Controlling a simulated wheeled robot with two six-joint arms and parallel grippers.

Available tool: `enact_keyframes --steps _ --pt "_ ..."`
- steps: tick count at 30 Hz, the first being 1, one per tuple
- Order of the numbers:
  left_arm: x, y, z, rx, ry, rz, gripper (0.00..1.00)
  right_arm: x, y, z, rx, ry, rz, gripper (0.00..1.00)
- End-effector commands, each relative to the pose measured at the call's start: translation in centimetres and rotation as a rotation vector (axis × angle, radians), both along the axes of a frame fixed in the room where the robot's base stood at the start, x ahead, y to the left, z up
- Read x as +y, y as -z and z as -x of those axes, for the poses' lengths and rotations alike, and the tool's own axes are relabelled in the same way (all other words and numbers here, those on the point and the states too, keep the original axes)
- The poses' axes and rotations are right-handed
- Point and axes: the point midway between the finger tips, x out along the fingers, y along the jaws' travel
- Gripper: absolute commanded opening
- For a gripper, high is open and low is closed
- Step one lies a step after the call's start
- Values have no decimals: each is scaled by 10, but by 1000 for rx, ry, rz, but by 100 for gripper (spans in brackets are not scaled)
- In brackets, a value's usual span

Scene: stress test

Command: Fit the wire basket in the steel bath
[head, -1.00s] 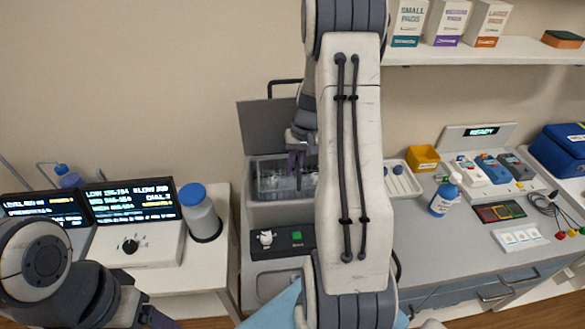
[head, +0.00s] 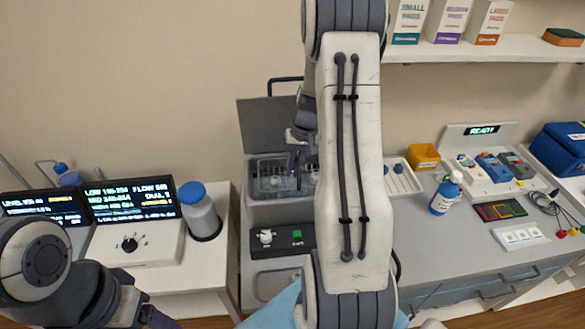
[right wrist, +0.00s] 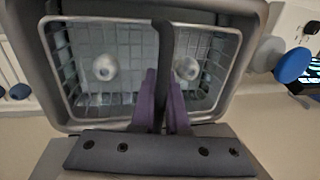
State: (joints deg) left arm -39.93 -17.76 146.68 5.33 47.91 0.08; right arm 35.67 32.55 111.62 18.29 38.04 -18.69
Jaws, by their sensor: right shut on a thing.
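The steel bath (head: 276,213) stands at the middle of the head view, its grey lid (head: 265,127) raised behind it. The wire basket (head: 268,166) is within the bath's opening; it also shows in the right wrist view (right wrist: 63,55), holding two shiny round pieces. I cannot tell whether it rests on the bottom. My right gripper (head: 297,164) is above the basket, and in the right wrist view its purple fingers (right wrist: 165,105) are shut on the dark upright handle (right wrist: 164,50). My right arm hides the bath's right side. My left gripper (head: 160,319) is partly cut off at the bottom left.
A control panel (head: 282,240) with a knob and green button is on the bath's front. A blue-capped bottle (head: 201,215) and display units (head: 132,198) stand left.

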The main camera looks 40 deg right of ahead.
Motion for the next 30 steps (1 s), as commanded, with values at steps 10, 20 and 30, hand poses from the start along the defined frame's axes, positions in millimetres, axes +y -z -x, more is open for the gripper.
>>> enact_keyframes --steps 10,20,30 --pt "0 4 0 0 0 0 70 0 5 0 -1 0 1 0" --pt "0 4 0 0 0 0 70 0 5 0 0 0 0 0" --pt "0 5 0 0 0 0 70 0 7 0 0 0 0 0"
